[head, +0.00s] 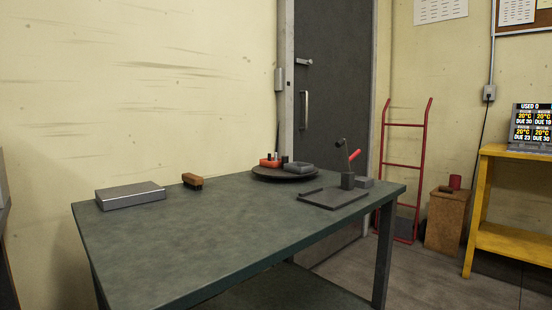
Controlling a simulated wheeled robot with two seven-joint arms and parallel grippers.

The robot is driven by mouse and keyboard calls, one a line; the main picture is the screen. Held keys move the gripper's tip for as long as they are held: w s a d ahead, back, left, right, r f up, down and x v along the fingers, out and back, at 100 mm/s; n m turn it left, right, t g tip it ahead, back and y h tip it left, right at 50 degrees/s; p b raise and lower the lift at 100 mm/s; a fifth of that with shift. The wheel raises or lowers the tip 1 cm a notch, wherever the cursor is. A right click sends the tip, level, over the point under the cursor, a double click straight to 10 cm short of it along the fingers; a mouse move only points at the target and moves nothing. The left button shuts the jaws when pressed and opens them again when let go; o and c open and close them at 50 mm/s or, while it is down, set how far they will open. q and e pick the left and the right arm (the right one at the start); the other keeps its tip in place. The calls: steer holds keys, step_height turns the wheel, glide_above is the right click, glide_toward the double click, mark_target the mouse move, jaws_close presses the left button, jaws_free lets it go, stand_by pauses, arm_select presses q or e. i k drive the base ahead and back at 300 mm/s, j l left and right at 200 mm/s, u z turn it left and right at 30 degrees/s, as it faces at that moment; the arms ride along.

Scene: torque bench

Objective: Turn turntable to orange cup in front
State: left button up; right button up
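A dark round turntable (285,176) lies near the far edge of the table, right of the middle. On it sit a small orange item (268,163), likely the orange cup, at the back left, and a grey square tray or cup (299,168) at the right. Small dark upright pieces stand at the orange item; they are too small to tell apart. Neither of my grippers shows in the head view, and nothing touches the turntable.
The green-grey table (220,230) is mostly clear. It carries a silver box (130,196), a brown brush (193,181), a dark flat tray (333,199) and a dark holder with a red-handled tool (347,180). A red hand truck (403,165) stands behind.

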mark_target(285, 164)
steer(key=i+l+u, duration=0.3)
steer(key=i+l, duration=0.15)
steer(key=l, duration=0.2)
steer(key=i+l+u, duration=0.3)
steer(key=l, duration=0.4)
steer(key=i+l+u, duration=0.15)
steer(key=l, duration=0.2)
